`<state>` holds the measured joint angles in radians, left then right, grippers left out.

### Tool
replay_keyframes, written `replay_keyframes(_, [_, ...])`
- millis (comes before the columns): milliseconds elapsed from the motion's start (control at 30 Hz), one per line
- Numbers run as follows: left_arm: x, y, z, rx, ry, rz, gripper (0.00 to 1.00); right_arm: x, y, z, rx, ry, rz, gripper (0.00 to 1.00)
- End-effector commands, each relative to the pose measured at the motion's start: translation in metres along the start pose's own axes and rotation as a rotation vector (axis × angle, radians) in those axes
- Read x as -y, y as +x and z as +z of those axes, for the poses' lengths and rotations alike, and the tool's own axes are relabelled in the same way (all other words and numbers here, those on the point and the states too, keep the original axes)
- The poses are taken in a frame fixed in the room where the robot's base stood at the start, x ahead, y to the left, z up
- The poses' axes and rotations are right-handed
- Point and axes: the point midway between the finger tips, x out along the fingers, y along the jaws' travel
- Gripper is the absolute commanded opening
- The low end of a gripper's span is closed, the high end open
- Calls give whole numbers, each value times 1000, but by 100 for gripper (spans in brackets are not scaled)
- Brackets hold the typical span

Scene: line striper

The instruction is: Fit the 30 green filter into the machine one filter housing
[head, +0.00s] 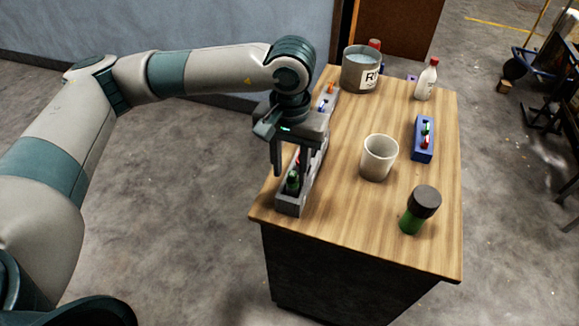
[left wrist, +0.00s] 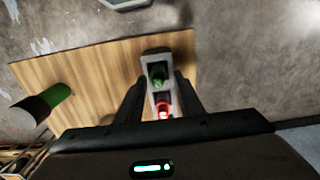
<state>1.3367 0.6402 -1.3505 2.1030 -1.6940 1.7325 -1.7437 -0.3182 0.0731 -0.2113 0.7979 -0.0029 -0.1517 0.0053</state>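A green filter (head: 292,183) stands in the near end of a long grey holder (head: 289,207) along the table's left edge. In the left wrist view the green filter (left wrist: 158,75) is in the holder's far end, with a red piece (left wrist: 164,110) beside it. My left gripper (head: 290,172) points down over the holder's near part. Its fingers are spread, one on each side of the holder, and nothing is seen gripped. A blue holder (head: 424,152) at the right bears green and red pieces. I cannot read any number or label on the filters or holders. My right gripper is out of view.
A white cup (head: 379,157) stands mid-table, and a green jar with a dark lid (head: 413,222) stands near the front. A grey labelled bucket (head: 361,72) and a white bottle (head: 427,80) stand at the back. The front middle of the wooden table (head: 345,225) is clear.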

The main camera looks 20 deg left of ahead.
Motion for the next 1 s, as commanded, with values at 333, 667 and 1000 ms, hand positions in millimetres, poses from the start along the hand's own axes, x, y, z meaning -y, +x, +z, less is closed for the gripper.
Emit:
replay_keyframes(333, [0, 8, 0, 0, 0, 0, 0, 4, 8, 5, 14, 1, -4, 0])
replay_keyframes(667, [0, 8, 0, 0, 0, -1, 0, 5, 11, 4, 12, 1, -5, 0])
replay_keyframes(1000, [1, 2, 0, 1, 0, -2, 0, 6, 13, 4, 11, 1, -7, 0])
